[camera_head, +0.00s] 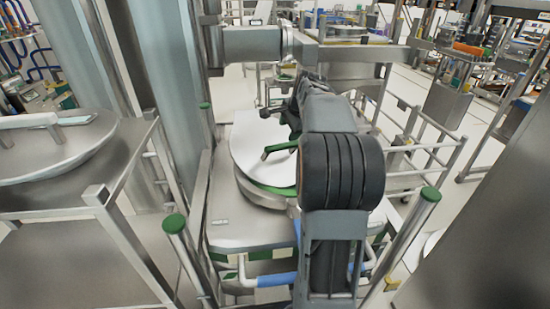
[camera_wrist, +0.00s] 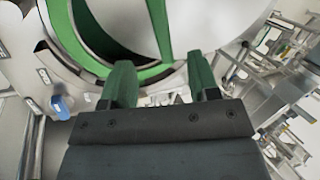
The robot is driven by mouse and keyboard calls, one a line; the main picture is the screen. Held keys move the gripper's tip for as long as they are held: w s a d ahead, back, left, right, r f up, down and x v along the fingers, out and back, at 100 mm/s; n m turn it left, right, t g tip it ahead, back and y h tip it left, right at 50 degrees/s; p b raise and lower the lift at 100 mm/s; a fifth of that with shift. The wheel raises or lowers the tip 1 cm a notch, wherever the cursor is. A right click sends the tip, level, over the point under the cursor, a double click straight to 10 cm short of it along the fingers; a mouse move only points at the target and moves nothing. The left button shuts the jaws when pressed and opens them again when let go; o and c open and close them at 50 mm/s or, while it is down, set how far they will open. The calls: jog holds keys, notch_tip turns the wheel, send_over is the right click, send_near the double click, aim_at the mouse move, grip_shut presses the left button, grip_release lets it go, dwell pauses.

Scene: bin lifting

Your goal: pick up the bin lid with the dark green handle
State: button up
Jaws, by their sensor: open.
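The bin lid (camera_head: 246,142) is a round, pale metal disc with a green rim, lying on the bin in the middle of the head view. Its dark green handle (camera_head: 281,148) rises over it, partly hidden by my arm. In the wrist view the handle (camera_wrist: 161,30) is a green strip running down from the top edge, and the lid (camera_wrist: 182,30) has a broad green rim. My gripper (camera_wrist: 162,80) is open, its two green fingers apart on either side of the handle's line in the picture. In the head view my gripper (camera_head: 280,110) is above the lid, partly hidden. It holds nothing.
The bin stands on a metal cart with green-capped posts (camera_head: 174,224) and a blue-sleeved bar (camera_head: 270,280) at the front. Another round metal vessel with a pale handle (camera_head: 30,121) is at left. Metal rails (camera_head: 425,150) stand close on the right.

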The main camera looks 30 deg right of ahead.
aim_at(281, 145)
jog(key=x, duration=0.6)
jog(key=shift+p, duration=0.35)
jog(key=p+x, duration=0.1)
jog(key=x, duration=0.3)
jog(key=shift+w+f+p, duration=0.15)
jog(key=shift+f+p, duration=0.2)
jog(key=shift+p, duration=0.05)
jog(key=shift+w+f, duration=0.15)
jog(key=shift+f, duration=0.15)
jog(key=shift+f, duration=0.25)
jog(key=shift+c, duration=0.2)
jog(key=shift+f, duration=0.1)
grip_shut()
jog(key=shift+a+f, duration=0.1)
jog(key=shift+f, duration=0.05)
dwell(0.5)
jog(key=shift+r, duration=0.2)
